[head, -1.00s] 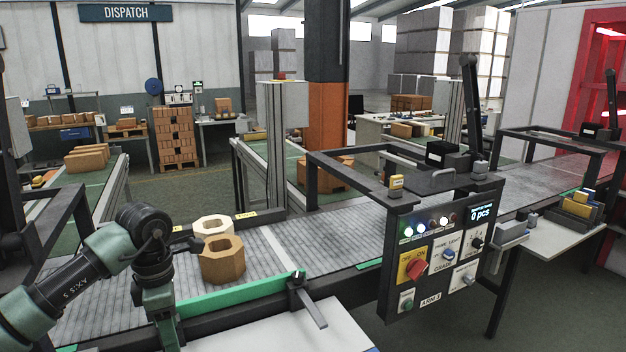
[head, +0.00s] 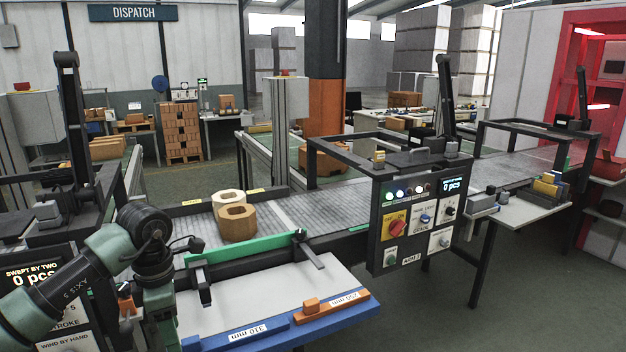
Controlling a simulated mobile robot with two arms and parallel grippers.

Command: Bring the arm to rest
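My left arm (head: 95,270) comes in from the lower left and bends at a dark joint in front of the conveyor. A small dark part (head: 184,244) juts right from it, in line with the bricks; I cannot tell whether its fingers are open or shut. Nothing is visibly held. A tan hollow brick (head: 237,226) and a paler one (head: 229,200) behind it stand on the grey conveyor (head: 310,208). My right arm and gripper are not in view.
A white table (head: 270,285) with blue and orange edge pieces stands in front of the conveyor's green rail (head: 240,247). A control panel (head: 415,222) reading "0 pcs" hangs to the right. Another panel (head: 38,290) is at lower left, partly behind my arm. Floor is clear at lower right.

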